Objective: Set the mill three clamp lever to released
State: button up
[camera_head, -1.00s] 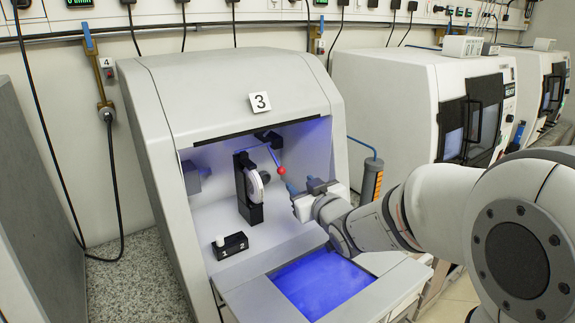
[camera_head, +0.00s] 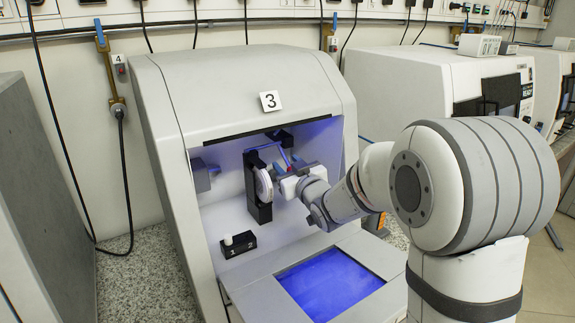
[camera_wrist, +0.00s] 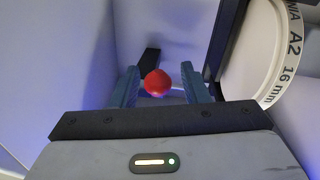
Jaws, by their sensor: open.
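Mill three (camera_head: 232,75) is the open-fronted grey machine marked 3. Inside it, the clamp lever (camera_head: 285,156) is a thin rod that ends in a red ball (camera_wrist: 157,83). My gripper is open around the ball. In the head view the gripper (camera_head: 287,174) covers part of the ball. A white disc (camera_wrist: 270,55) in a black holder (camera_head: 261,212) stands just left of the gripper in the head view.
A small black block (camera_head: 238,244) marked 1 and 2, with a white peg, sits on the chamber floor at left. A blue-lit panel (camera_head: 328,284) lies in front. Other mills (camera_head: 425,75) stand at right.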

jog(key=shift+c, duration=0.3)
grip_shut()
